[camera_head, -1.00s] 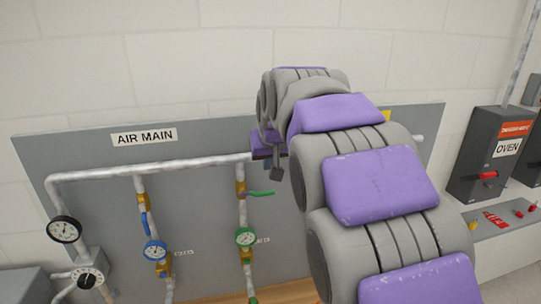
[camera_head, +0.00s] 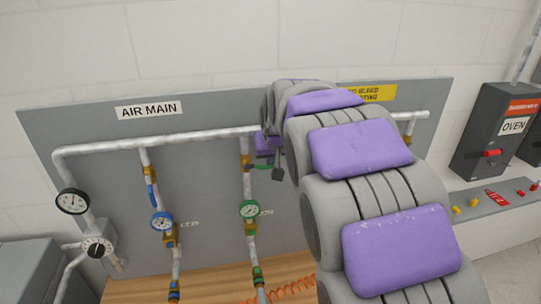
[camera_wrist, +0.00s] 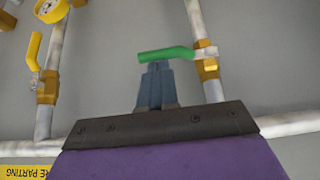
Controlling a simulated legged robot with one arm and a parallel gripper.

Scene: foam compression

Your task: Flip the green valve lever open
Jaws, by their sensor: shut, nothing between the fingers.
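The green valve lever (camera_wrist: 166,54) sticks out sideways, across its upright pipe, from a brass valve body (camera_wrist: 207,68). In the wrist view, my gripper (camera_wrist: 157,70) is shut and empty, with its blue-grey fingertips right at the lever's underside in the picture, near its free end. Whether they touch cannot be told. In the head view, only a bit of the green lever (camera_head: 263,167) shows beside my purple gripper housing; the fingertips are hidden there. The green-rimmed gauge (camera_head: 250,209) sits below the lever on the same pipe.
A horizontal main pipe (camera_head: 200,138) crosses the grey panel (camera_head: 70,130). A blue lever (camera_head: 151,195) lies along the pipe to the left. A yellow lever (camera_wrist: 34,52) shows in the wrist view. The oven box (camera_head: 489,130) stands far right.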

